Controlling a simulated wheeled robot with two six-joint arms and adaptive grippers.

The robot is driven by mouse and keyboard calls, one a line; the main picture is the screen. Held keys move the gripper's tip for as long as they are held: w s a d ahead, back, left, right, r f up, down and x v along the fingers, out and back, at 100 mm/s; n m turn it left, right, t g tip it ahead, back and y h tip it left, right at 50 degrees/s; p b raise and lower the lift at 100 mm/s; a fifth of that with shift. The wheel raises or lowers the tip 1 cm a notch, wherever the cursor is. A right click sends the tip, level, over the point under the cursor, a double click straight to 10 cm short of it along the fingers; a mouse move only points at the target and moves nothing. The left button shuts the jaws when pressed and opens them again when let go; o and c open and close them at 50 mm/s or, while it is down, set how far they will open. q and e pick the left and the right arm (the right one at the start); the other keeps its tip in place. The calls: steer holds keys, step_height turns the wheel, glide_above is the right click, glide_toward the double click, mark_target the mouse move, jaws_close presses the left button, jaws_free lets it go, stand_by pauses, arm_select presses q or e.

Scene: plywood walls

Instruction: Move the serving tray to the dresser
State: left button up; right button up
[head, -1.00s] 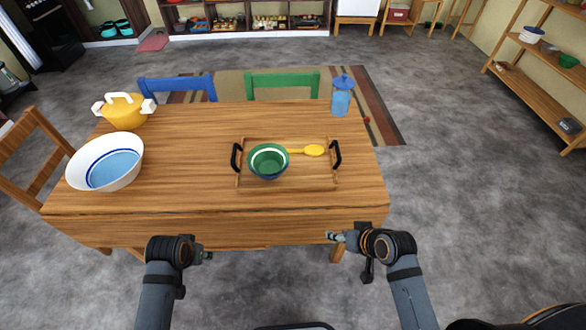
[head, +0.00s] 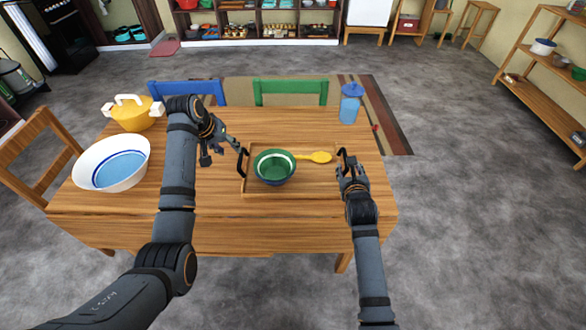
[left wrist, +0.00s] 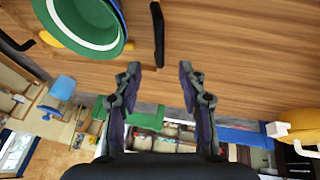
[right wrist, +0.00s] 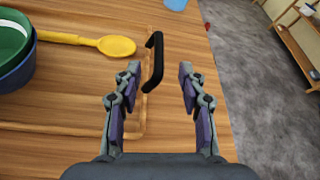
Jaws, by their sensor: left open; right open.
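The wooden serving tray (head: 310,187) lies flat on the table, with a black handle at each end. A green and blue bowl (head: 274,166) and a yellow spoon (head: 315,157) are on it. My left gripper (head: 228,150) is open, just left of the left handle (head: 243,163); in the left wrist view that handle (left wrist: 158,35) is ahead of the fingers. My right gripper (head: 348,166) is open close to the right handle (head: 343,157); in the right wrist view the handle (right wrist: 155,62) is just ahead of the open fingers. I cannot identify a dresser.
On the wooden table (head: 310,226) are a white bowl (head: 111,164), a yellow pot (head: 130,115) and a blue bottle (head: 350,103). Blue (head: 187,88) and green (head: 290,90) chairs stand behind it. Shelves (head: 545,65) stand at the right, with open grey floor between.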

mark_target(240, 157)
steer(key=shift+f, duration=0.15)
arm_select(q)
steer(key=x, duration=1)
steer(key=shift+w+f, duration=0.1)
steer(key=shift+f, duration=0.05)
arm_select(e)
steer(key=x, duration=1)
steer(key=shift+w, duration=0.2)
arm_select(q)
steer(key=shift+c, duration=0.4)
arm_select(e)
steer(key=shift+c, duration=0.4)
arm_select(q)
jaws_close()
arm_select(e)
jaws_close()
